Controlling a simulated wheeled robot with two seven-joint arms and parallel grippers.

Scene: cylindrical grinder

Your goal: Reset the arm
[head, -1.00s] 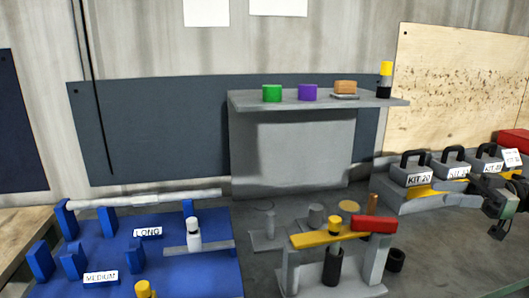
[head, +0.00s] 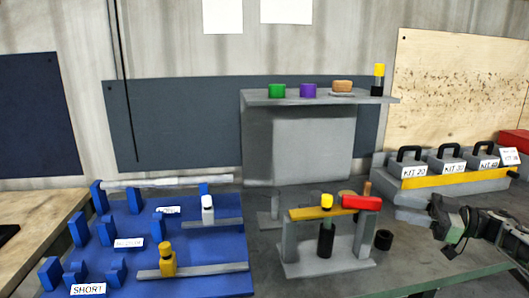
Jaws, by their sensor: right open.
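My right gripper (head: 447,238) hangs at the right over the dark bench, with its arm coming in from the right edge. It is open, and I see nothing held in it. My left gripper and arm are not in view.
A blue rack (head: 207,265) with upright holders and a long shaft (head: 165,182) is at left. A grey stand with a yellow and red bar (head: 312,213) is in the middle. Kit boxes (head: 410,171) stand at right. A shelf (head: 316,98) holds small parts.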

